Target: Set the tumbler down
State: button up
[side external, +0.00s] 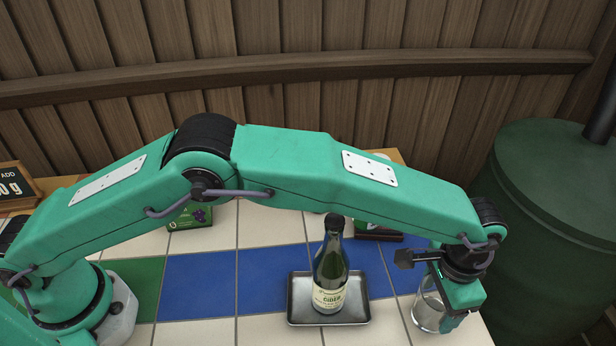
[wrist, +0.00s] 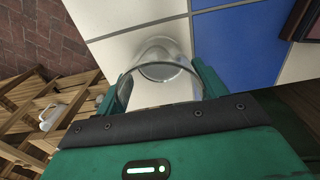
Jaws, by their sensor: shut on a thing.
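The tumbler (side external: 428,312) is clear glass and stands upright at the right end of the tiled table, near its edge. My gripper (side external: 447,312) comes down over it from above and is shut on it. In the wrist view the tumbler (wrist: 163,72) shows between the two green fingers of my gripper (wrist: 161,85), over a white tile. Its base looks at or very close to the tiles; I cannot tell whether it touches. My gripper hides part of the glass in the side view.
A metal tray (side external: 352,312) holding a cider bottle (side external: 330,270) stands left of the tumbler. A large dark green barrel (side external: 550,210) stands beyond the table's right edge. The wrist view shows wooden shelving (wrist: 60,105) and brick paving (wrist: 35,40) past the edge.

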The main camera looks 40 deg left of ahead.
jog(key=shift+f, duration=0.1)
jog(key=o, duration=1.1)
jog(key=shift+o, duration=0.2)
notch_tip(320, 180, up, 12)
dwell(0.4)
